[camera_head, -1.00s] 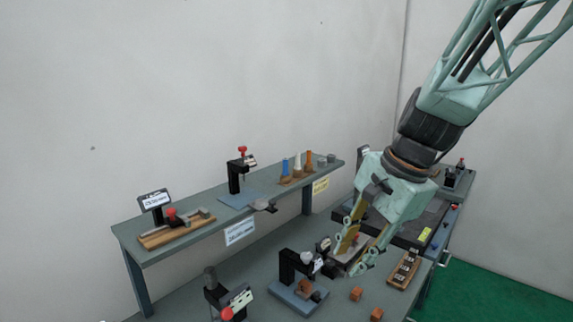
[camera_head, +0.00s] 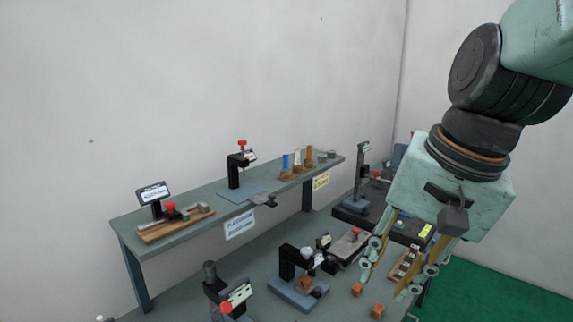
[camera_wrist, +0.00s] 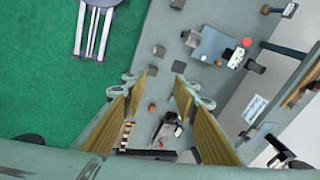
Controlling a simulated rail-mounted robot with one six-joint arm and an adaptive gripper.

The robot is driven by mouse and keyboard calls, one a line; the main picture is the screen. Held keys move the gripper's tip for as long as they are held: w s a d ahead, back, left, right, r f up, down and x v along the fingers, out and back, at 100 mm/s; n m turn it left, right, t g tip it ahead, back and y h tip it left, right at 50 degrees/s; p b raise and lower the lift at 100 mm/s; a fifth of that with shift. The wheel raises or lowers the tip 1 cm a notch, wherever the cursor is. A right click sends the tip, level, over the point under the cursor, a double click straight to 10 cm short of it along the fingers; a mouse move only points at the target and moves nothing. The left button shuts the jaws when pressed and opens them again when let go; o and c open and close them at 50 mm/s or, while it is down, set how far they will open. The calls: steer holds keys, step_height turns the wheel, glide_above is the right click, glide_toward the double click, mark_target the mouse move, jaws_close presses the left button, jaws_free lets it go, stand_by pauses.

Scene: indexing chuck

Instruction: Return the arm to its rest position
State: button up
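My gripper (camera_head: 384,287) hangs from my arm at the right of the head view, fingers pointing down above the right part of the lower bench (camera_head: 262,272). In the wrist view my gripper (camera_wrist: 157,76) has its two yellow-lined fingers spread wide with nothing held between them. A black stand on a blue-grey base (camera_head: 296,297), with an orange piece on it, is left of the gripper. Small orange cubes (camera_head: 377,312) lie on the bench near the fingertips. The gripper hides part of the bench's right side.
A dark tray with a post (camera_head: 361,180) is behind the gripper. A stool (camera_wrist: 97,20) stands on the green floor (camera_wrist: 40,80).

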steer(key=s+d+n+h+b, duration=0.1)
steer(key=s+d+n, duration=0.1)
steer(key=s, duration=0.5)
steer(key=s+d+n+t+b, duration=0.1)
steer(key=s+d+n, duration=0.1)
steer(key=s, duration=0.5)
steer(key=shift+s+d+n+h, duration=0.15)
steer(key=shift+n+h, duration=0.25)
steer(key=shift+n, duration=0.5)
